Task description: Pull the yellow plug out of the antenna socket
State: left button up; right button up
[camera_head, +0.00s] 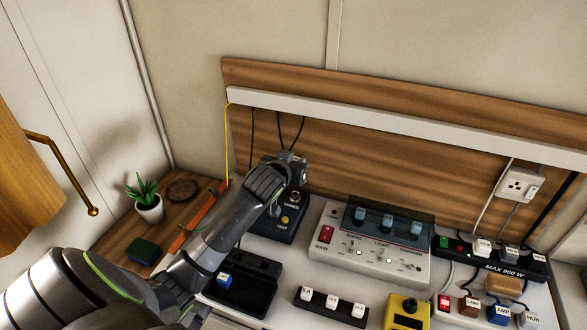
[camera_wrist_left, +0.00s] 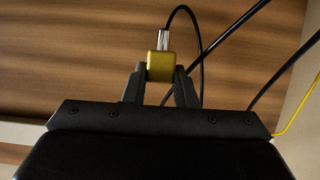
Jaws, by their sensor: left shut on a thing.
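My left gripper (camera_head: 292,162) reaches in from the lower left, above the back of a dark box (camera_head: 290,232) with a yellow button. In the left wrist view its fingers (camera_wrist_left: 160,82) are shut on a yellow, gold-toned block, the yellow plug (camera_wrist_left: 160,66). A silver metal part (camera_wrist_left: 163,40) sticks out from the plug, and a black cable curves by its end. No socket shows around the plug in that view, only the wood panel behind. The head view does not clearly show the plug or the antenna socket. My right gripper is not in view.
A white rail (camera_head: 370,125) runs along the wood backboard, with black cables and a yellow cable (camera_head: 228,140) hanging from it. A grey switch panel (camera_head: 370,270) stands right of the dark box. A potted plant (camera_head: 149,208) stands to the left.

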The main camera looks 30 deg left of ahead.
pick_arm(q)
notch_tip(320, 180, down, 2)
jog(key=shift+f+b, duration=0.15)
jog(key=shift+b, duration=0.3)
jog(key=shift+s+d+f, duration=0.1)
